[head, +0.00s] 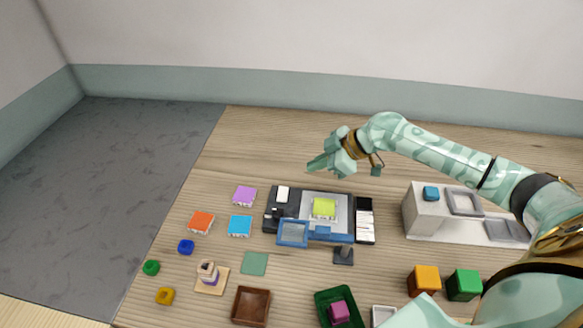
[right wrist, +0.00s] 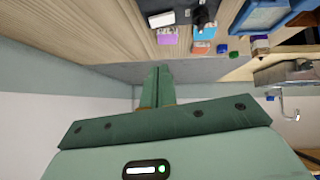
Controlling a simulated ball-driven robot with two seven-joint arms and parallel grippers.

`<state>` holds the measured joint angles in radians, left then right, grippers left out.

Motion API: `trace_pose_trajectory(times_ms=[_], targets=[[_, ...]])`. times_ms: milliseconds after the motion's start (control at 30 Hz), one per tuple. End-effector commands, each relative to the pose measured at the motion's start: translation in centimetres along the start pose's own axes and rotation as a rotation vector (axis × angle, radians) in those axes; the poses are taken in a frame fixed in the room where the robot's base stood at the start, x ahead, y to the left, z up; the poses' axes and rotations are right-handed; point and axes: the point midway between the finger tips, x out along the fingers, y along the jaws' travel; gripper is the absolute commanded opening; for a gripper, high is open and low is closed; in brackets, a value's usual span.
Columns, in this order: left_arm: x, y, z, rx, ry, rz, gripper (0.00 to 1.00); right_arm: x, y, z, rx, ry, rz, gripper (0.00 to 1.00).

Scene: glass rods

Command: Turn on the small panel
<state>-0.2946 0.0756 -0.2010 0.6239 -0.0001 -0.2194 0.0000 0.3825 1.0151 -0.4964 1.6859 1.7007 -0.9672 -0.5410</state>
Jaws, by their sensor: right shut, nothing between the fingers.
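A dark panel (head: 268,222) lies on the table in the head view, with a white rocker-like piece (head: 282,193) at its back left corner. A lime block (head: 324,207) sits on a grey plate in its middle. A smaller black-and-white panel (head: 365,222) lies right beside it, and a small dark base with an upright lever (head: 344,255) stands in front. I cannot tell which is the small panel. My right gripper (head: 315,166) is shut and empty, above the table behind the dark panel. Its closed fingers show in the right wrist view (right wrist: 157,78). My left gripper is not in view.
Purple (head: 244,196), orange (head: 201,222) and blue (head: 240,226) blocks lie left of the panel. A blue-framed tray (head: 292,233) is at its front edge. A grey-white unit (head: 424,214) stands right. A brown box (head: 251,305) is in front. The back left table is clear.

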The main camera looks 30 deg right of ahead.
Motion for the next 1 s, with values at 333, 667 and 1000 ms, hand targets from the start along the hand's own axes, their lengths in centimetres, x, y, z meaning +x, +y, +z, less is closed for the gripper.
trace_pose_trajectory(times_ms=[333, 667, 1000], targets=[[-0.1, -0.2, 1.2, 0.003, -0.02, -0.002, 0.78, 0.0, 0.0, 0.0, 0.0, 0.0, -0.001, 0.0], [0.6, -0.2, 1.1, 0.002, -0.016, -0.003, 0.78, 3.9, -0.1, 0.1, 0.003, 0.002, -0.003, 0.0], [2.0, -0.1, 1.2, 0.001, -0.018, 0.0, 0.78, 10.8, -0.1, 0.7, 0.003, -0.002, -0.002, 0.0]])
